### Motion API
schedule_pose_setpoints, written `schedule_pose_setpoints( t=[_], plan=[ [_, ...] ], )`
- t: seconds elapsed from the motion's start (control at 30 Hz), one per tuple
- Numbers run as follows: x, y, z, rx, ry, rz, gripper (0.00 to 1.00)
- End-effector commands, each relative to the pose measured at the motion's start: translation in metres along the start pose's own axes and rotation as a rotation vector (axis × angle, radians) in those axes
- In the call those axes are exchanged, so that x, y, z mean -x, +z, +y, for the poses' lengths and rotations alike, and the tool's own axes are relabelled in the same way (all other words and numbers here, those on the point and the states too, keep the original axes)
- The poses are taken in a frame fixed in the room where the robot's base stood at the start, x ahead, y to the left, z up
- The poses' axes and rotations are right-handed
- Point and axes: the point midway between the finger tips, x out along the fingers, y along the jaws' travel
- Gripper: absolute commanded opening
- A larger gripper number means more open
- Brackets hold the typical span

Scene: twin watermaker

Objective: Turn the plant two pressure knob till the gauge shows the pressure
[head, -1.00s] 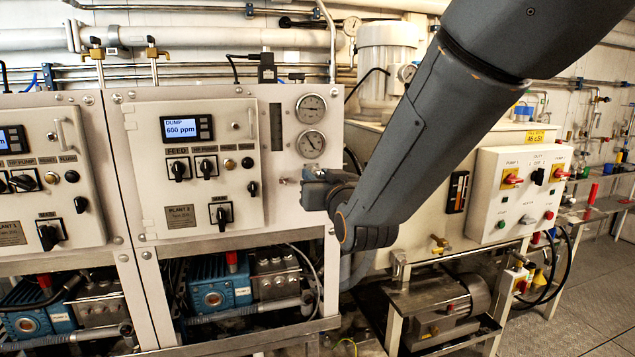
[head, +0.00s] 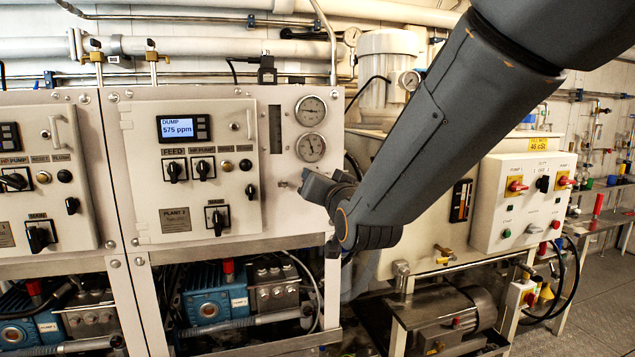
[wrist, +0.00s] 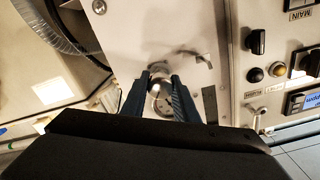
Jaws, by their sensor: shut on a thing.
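The Plant 2 panel (head: 188,165) is left of centre in the head view, with a lit display (head: 178,128) reading DUMP 575 ppm. Two round gauges, an upper one (head: 311,110) and a lower one (head: 311,148), sit on its right side. Their needles are too small to read exactly. My gripper (head: 312,186) is at the panel just below the lower gauge. In the wrist view my gripper (wrist: 160,77) has its two fingers on either side of a round metallic knob (wrist: 159,68) and is shut on it. The head view hides the knob behind my gripper.
A small tap handle (head: 284,184) sticks out left of my gripper; it also shows in the wrist view (wrist: 197,57). A white control box (head: 522,205) with red and yellow switches stands to the right. Pumps and a motor (head: 440,318) sit below.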

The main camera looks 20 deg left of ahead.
Motion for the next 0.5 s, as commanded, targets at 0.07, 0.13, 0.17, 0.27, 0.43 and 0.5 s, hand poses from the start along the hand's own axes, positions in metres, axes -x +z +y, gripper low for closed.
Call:
schedule_pose_setpoints(
  t=[0.07, 0.13, 0.17, 0.27, 0.43, 0.5],
  plan=[
    [0.0001, 0.0002, -0.0001, 0.001, 0.0, -0.001, 0.04],
    [0.0001, 0.0003, -0.0001, 0.001, 0.0, -0.001, 0.04],
    [0.0, 0.0003, 0.0, 0.001, 0.0, -0.001, 0.28],
    [0.0, 0.0002, 0.0, 0.001, 0.0, -0.001, 0.45],
    [0.0, 0.0001, 0.0002, 0.002, 0.0, 0.0, 0.46],
    [0.0, 0.0, 0.0002, 0.002, 0.0, 0.0, 0.46]
  ],
)
